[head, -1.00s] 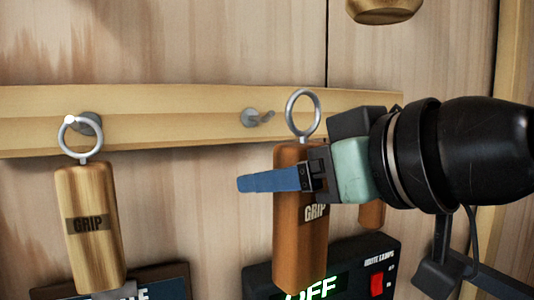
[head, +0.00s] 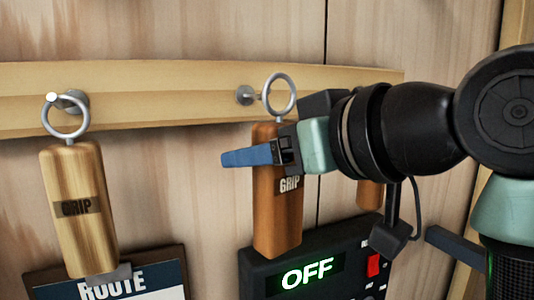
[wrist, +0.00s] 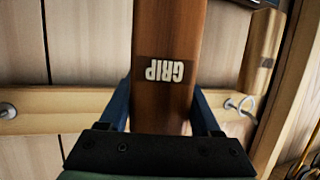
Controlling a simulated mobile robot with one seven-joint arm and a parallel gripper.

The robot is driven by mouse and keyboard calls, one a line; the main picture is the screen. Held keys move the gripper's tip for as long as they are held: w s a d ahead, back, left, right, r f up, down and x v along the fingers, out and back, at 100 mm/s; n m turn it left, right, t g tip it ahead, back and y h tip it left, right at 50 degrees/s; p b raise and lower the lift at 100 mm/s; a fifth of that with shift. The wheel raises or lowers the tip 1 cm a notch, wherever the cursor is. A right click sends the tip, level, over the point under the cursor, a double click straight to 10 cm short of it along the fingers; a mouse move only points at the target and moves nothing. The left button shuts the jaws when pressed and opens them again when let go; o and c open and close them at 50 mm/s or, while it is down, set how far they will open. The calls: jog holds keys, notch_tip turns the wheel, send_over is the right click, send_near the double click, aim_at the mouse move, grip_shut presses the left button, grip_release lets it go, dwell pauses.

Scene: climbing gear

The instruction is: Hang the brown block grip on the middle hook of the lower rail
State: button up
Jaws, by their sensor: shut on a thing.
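The brown block grip (head: 277,210) hangs upright in my gripper (head: 262,155), its metal ring (head: 279,94) on top. My gripper's blue fingers are shut around its upper body; the wrist view shows them on both sides of the brown grip (wrist: 170,60). The middle hook (head: 245,95) is on the pale wooden lower rail (head: 170,90), just left of the ring. The hook's tip meets the ring's left edge in the picture; I cannot tell whether they touch. No part of the hook is seen passing through the ring.
A light wood grip (head: 80,205) hangs by its ring on the left hook (head: 70,102). Another brownish grip (head: 369,194) shows partly behind my gripper.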

jog(key=shift+w+a+f+p, duration=0.1)
jog(key=shift+w+a+f, duration=0.2)
jog(key=shift+w, duration=0.6)
jog(key=shift+w+a+f+p, duration=0.1)
jog(key=shift+w+a, duration=0.35)
jog(key=shift+w, duration=0.45)
jog(key=shift+w+a+f+p, duration=0.1)
jog(key=shift+w+a+f, duration=0.2)
jog(key=shift+w, duration=0.6)
jog(key=o, duration=1.6)
